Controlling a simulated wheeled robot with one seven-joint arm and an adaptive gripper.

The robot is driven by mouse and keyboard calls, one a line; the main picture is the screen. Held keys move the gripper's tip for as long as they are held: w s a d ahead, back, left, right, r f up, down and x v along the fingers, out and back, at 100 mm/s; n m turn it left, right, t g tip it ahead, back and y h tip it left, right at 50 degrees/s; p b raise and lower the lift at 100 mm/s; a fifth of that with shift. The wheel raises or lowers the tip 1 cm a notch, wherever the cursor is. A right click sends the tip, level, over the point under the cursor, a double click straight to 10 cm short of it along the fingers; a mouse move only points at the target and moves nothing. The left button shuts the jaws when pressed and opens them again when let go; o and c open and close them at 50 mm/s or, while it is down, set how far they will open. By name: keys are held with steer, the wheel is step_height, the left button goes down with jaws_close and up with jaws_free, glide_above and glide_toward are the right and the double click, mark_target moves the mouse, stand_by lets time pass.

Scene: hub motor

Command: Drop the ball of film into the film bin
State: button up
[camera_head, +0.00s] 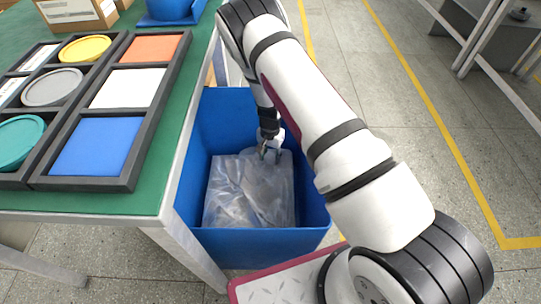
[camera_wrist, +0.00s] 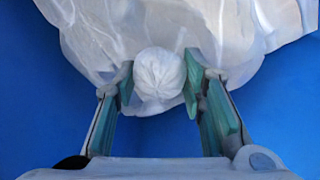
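The ball of film (camera_wrist: 160,73) is a white, crumpled round wad between the fingertips of my gripper (camera_wrist: 159,82) in the wrist view. A greenish finger pad sits against each side of it, and the gripper looks shut on it. In the head view my gripper (camera_head: 270,152) points down inside the blue film bin (camera_head: 262,238), towards its back. The ball cannot be made out there. The bin holds a heap of clear, whitish film (camera_head: 245,195). This film (camera_wrist: 235,35) also shows behind the ball in the wrist view.
A green-topped table (camera_head: 85,203) stands directly left of the bin, with black-framed trays (camera_head: 160,110) of coloured pieces. A cardboard box (camera_head: 78,14) and a blue container (camera_head: 170,10) sit at its back. The floor to the right is open, with yellow lines (camera_head: 430,115).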

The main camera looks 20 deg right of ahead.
steer(key=o, duration=0.4)
step_height(320, 180, up, 13)
steer(key=p, duration=0.5)
step_height(320, 180, up, 17)
steer(key=n+y, duration=0.2)
glide_above(270, 154)
steer(key=s+a, duration=0.4)
steer(key=s+r+n+y, duration=0.1)
steer(key=s+r, duration=0.4)
steer(key=r, duration=0.2)
steer(key=s+r+n, duration=0.1)
steer(key=s+r, duration=0.3)
steer(key=r, duration=0.3)
steer(key=s+d+r+n+h, duration=0.1)
steer(key=s+r, duration=0.1)
steer(key=s, duration=0.7)
steer(key=s+d+r+n+h, duration=0.1)
steer(key=s+r+n, duration=0.1)
steer(key=s, duration=0.8)
steer(key=s+d+r+n+h, duration=0.1)
steer(key=s+r, duration=0.3)
steer(key=s, duration=0.5)
steer(key=shift+s+d+r+n, duration=0.2)
steer(key=shift+s+d+n, duration=0.2)
steer(key=shift+n, duration=0.1)
